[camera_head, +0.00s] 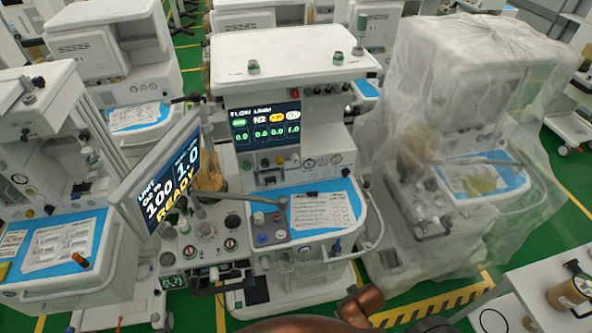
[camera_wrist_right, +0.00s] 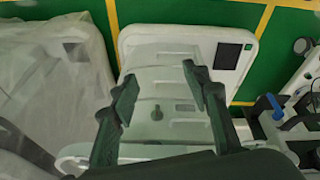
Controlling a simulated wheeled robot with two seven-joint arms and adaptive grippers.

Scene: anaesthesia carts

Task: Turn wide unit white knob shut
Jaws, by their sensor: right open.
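The wide unit (camera_head: 290,60) is the white cart in the middle of the head view, with a lit flow screen (camera_head: 266,125). I cannot make out the white knob in that view. My left gripper is not in view.
A tilted "READY" screen (camera_head: 160,185) on an arm stands left of the knobs. A grey bar (camera_head: 235,196) crosses above them. A plastic-covered cart (camera_head: 455,90) stands close on the right. A white base with a black pad (camera_wrist_right: 229,56) shows in the wrist view.

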